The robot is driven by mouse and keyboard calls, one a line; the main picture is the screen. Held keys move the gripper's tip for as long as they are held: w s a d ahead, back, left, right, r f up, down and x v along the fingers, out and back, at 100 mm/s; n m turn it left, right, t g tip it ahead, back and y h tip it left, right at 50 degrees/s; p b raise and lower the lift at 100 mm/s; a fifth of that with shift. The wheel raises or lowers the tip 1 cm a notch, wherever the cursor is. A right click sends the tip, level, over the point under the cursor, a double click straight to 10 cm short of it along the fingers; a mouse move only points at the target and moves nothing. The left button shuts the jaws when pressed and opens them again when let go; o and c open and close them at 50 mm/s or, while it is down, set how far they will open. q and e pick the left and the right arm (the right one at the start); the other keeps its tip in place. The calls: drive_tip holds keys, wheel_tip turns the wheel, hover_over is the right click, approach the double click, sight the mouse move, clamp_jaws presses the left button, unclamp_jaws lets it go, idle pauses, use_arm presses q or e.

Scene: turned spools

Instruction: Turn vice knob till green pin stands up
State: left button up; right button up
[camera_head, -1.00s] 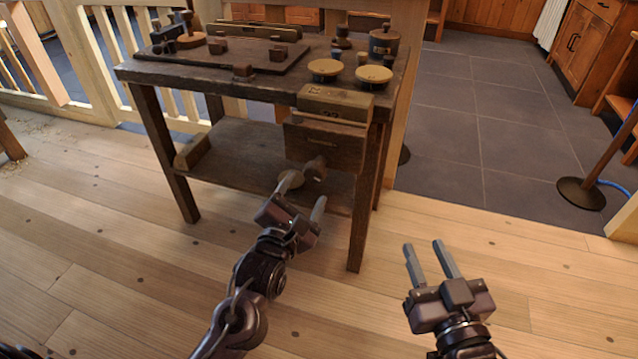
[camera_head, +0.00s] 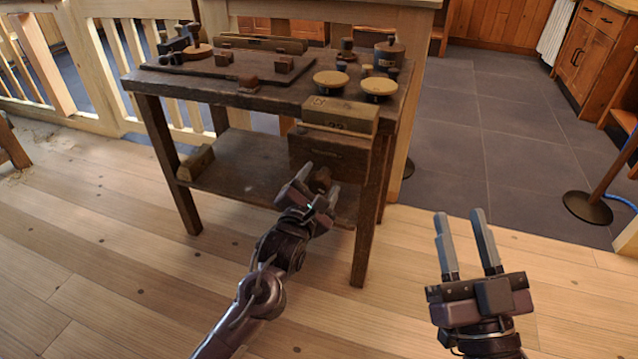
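The vice (camera_head: 330,152) is a wooden jaw block on the front right of the dark workbench (camera_head: 262,100). Its brown knob (camera_head: 322,177) sticks out below the jaw's front face. My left gripper (camera_head: 319,181) is at the knob, its fingers apart, one on each side of it. I cannot tell whether they touch it. A tiny green spot shows by the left gripper; I cannot tell whether it is the pin. No upright green pin is plain to see. My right gripper (camera_head: 460,231) is open and empty, low to the right of the bench, over the floor.
Two round tan-topped pieces (camera_head: 378,86) and several dark blocks and spools lie on the bench top. A wooden block (camera_head: 196,163) lies on the lower shelf. A dark round stand base (camera_head: 587,207) is at the right. Floor in front of the bench is clear.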

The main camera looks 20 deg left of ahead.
use_arm(q)
drive_tip(key=c, duration=0.8)
drive_tip(key=shift+c, duration=0.2)
